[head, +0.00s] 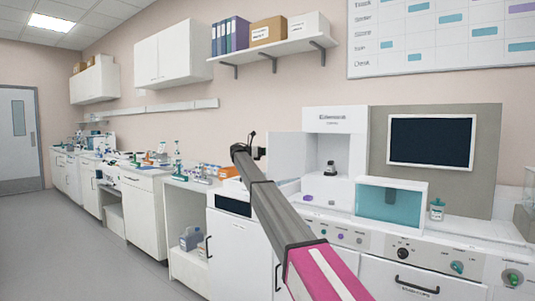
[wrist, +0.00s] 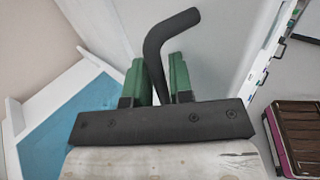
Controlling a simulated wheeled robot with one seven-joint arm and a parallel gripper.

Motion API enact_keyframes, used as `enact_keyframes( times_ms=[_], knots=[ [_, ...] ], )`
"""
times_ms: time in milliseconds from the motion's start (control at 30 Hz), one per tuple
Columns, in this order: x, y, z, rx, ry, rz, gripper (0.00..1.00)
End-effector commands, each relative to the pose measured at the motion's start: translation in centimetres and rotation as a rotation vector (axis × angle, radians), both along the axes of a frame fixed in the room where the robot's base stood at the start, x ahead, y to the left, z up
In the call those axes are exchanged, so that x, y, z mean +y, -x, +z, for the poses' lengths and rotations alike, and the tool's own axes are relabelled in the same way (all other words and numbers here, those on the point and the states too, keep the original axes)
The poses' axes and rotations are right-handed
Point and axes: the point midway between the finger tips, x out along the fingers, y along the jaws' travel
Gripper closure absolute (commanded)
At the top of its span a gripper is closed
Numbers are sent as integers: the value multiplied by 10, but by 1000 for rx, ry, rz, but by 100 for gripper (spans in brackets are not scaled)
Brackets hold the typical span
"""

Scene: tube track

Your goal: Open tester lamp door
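The tester (head: 335,120) is a white housing with an open bay, on the counter at the right. A box with a teal front window (head: 390,203) stands at its right, looking shut; I cannot tell if it is the lamp door. My gripper (head: 253,146) is small in the head view, left of the tester bay. In the wrist view its green fingers (wrist: 160,80) close on both sides of a black bent rod (wrist: 165,40), whose upper end curves right. What the rod belongs to is unclear. A teal panel with white edges (wrist: 70,115) lies left of the fingers.
A dark screen (head: 431,141) stands behind the teal box. A small bottle (head: 437,210) is to its right. Knobs and a black-handled drawer (head: 418,284) are below. My arm crosses in front of the counter. Tube racks (head: 205,170) stand farther left; the floor at left is clear.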

Motion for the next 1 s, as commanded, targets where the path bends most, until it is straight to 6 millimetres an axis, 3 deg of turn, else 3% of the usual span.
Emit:
enact_keyframes(
  times_ms=[367,533,1000],
  knots=[
    [2,1,0,0,0,-3,64],
    [12,2,0,0,0,-2,64],
    [88,12,0,0,0,-4,64]
  ],
)
